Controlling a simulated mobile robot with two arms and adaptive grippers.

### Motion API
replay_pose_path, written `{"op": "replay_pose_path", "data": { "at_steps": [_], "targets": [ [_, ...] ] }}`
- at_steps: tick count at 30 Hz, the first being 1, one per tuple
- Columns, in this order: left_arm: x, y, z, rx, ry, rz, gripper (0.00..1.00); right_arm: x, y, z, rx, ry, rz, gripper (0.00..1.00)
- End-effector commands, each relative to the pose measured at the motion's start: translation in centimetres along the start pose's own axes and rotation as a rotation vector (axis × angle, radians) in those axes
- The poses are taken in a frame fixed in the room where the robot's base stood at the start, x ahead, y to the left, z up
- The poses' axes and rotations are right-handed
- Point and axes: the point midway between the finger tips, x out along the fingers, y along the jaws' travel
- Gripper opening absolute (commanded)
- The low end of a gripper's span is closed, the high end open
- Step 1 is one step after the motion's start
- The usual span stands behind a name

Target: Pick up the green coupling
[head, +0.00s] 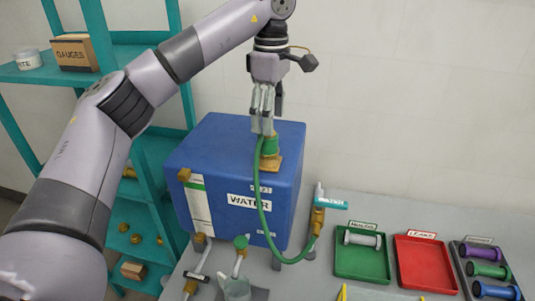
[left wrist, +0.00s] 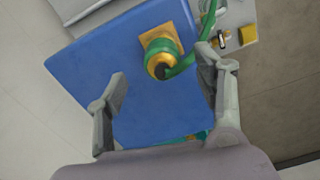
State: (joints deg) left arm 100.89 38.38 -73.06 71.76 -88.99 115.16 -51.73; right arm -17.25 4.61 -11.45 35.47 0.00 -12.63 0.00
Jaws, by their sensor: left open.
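The fitting also shows in the left wrist view (left wrist: 160,54). My left gripper (head: 263,124) is open, pointing down just above this fitting, far from the dark tray. In the left wrist view its fingers are spread, with nothing held between them. My right gripper is not in view.
The blue tank (head: 290,145) stands on the grey bench. A green tray (head: 360,272) holds a grey spool piece; the red tray (head: 425,277) is empty. The dark tray (head: 462,257) is at the right edge. The green hose (head: 263,205) hangs down the tank's front. Teal shelves (head: 128,215) stand left.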

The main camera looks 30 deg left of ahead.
Motion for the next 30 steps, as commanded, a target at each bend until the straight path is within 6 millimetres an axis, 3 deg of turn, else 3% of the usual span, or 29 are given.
{"op": "replay_pose_path", "data": {
  "at_steps": [3, 8, 15, 21, 28, 30],
  "targets": [
    [1.5, 0.0, 0.0, 0.003, 0.0, -0.003, 0.62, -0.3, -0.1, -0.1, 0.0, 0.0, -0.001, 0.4],
    [2.2, 0.0, -0.1, 0.001, 0.0, -0.001, 0.62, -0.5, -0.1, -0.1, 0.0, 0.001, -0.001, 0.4],
    [4.6, -0.1, -0.9, 0.001, 0.001, -0.004, 0.62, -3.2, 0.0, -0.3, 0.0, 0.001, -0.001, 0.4],
    [7.0, -0.1, -0.9, 0.002, 0.001, -0.001, 0.62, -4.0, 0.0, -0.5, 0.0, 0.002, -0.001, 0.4],
    [7.3, 0.0, -0.8, 0.002, 0.0, 0.0, 0.62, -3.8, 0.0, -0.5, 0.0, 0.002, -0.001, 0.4],
    [7.3, 0.0, -0.8, 0.002, 0.0, 0.0, 0.58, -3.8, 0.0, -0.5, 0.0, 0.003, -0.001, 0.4]
  ]
}}
